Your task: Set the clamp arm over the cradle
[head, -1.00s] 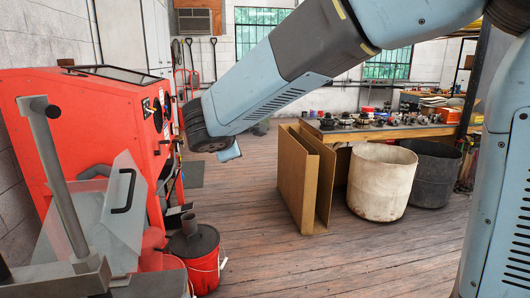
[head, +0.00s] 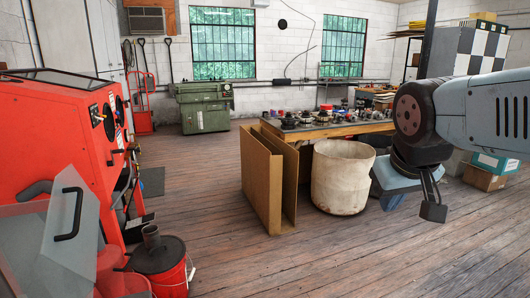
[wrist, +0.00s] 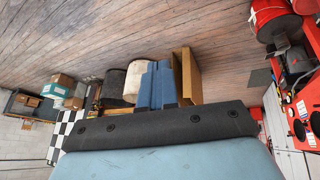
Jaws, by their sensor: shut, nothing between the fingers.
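My gripper (head: 433,211) shows in the head view at the right, its dark fingers pointing down in front of the dark bin and the floor. It is shut and empty, with nothing near its fingertips. I cannot make out the clamp arm or the cradle in either current view.
A red cabinet (head: 50,125) and a red bucket (head: 160,268) stand at the left. A cardboard piece (head: 262,185), a whitish bin (head: 341,178) and a workbench (head: 325,131) with small parts are mid-picture. Boxes (head: 483,178) stand at right.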

